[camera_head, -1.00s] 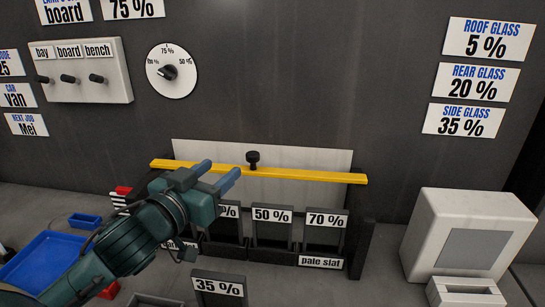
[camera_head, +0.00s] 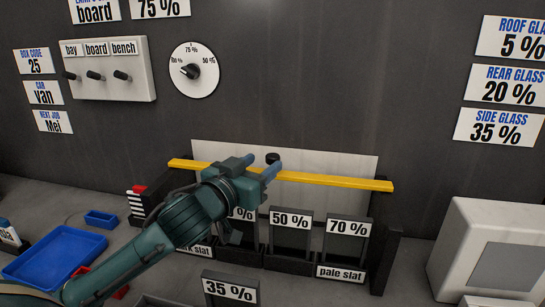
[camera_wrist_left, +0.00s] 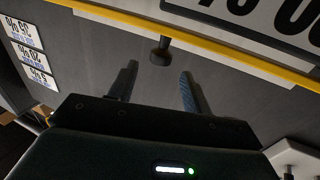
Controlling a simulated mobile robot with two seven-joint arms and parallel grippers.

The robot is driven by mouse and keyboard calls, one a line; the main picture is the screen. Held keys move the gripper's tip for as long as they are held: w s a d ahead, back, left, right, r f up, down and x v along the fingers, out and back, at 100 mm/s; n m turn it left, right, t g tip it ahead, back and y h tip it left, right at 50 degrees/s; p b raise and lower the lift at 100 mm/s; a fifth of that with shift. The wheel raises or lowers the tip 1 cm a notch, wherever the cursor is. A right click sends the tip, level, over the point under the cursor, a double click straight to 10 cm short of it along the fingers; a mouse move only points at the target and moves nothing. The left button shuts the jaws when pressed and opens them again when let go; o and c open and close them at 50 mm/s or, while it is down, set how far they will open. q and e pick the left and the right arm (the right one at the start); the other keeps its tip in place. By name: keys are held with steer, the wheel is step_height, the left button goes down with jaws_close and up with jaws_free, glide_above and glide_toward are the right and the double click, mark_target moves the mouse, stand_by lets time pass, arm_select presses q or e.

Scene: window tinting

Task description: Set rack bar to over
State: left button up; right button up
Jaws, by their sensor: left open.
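The yellow rack bar (camera_head: 335,180) spans the rack in front of a pale panel, above the row of tint slats. A black knob (camera_head: 272,158) stands at the middle of the bar. My left gripper (camera_head: 262,167) is open, its blue-grey fingers close to the knob and overlapping the bar in the head view. In the left wrist view, the knob (camera_wrist_left: 160,52) lies just beyond and between the two open fingertips (camera_wrist_left: 158,80), with nothing held. The yellow bar (camera_wrist_left: 205,42) crosses above it there. My right gripper is not in view.
The rack holds slats marked 50 % (camera_head: 290,219) and 70 % (camera_head: 347,227); a 35 % slat (camera_head: 230,290) stands in front. A blue tray (camera_head: 58,256) lies at left and a white box (camera_head: 490,250) at right. A switch panel (camera_head: 110,70) and dial (camera_head: 194,70) are on the wall.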

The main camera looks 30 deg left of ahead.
mark_target(269, 159)
arm_select(q)
steer(key=shift+w+d+p, duration=0.2)
steer(key=shift+w+p, duration=0.1)
steer(key=shift+w, duration=2.45)
steer(key=shift+c, duration=0.4)
jaws_close()
